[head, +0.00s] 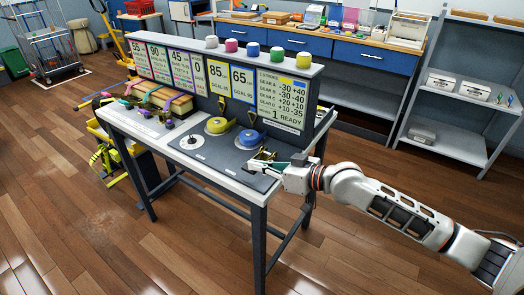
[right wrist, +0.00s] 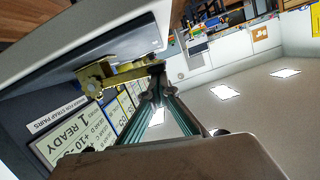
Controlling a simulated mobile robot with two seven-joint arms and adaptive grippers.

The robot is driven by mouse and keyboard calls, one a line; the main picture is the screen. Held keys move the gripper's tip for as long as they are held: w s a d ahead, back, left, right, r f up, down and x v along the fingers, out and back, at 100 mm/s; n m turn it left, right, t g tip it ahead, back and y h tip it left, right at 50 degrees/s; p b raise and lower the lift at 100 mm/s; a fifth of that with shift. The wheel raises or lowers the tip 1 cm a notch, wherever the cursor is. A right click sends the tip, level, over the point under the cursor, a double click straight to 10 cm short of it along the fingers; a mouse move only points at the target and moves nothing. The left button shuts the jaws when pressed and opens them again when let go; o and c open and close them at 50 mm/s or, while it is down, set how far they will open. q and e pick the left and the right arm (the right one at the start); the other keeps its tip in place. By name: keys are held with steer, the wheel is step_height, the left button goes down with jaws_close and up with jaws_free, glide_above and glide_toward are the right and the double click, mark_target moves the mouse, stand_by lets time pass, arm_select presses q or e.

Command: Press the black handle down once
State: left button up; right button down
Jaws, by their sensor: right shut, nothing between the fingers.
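A small brass-yellow and black ratchet (head: 264,154) sits at the right end of the dark bench plate. In the right wrist view its brass body (right wrist: 96,78) and a brass arm reach toward my fingertips. A black piece at that arm's end may be the black handle; I cannot tell it clearly from my dark fingertips. My right gripper (head: 254,164) is shut and empty, low over the plate beside the ratchet. In the right wrist view its green-grey fingers (right wrist: 158,80) meet close to the arm's end; whether they touch it I cannot tell. My left gripper is not in view.
A sign board (head: 285,100) with colored knobs on top stands behind. Shelves (head: 455,100) stand back right. The wooden floor in front is clear.

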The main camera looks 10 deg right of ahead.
steer(key=shift+f, duration=0.1)
steer(key=s+d+r+p, duration=0.4)
steer(key=s+d+r, duration=0.2)
steer(key=d, duration=0.1)
steer(key=shift+s+d+r, duration=0.2)
steer(key=shift+r, duration=0.1)
stand_by(0.3)
stand_by(0.3)
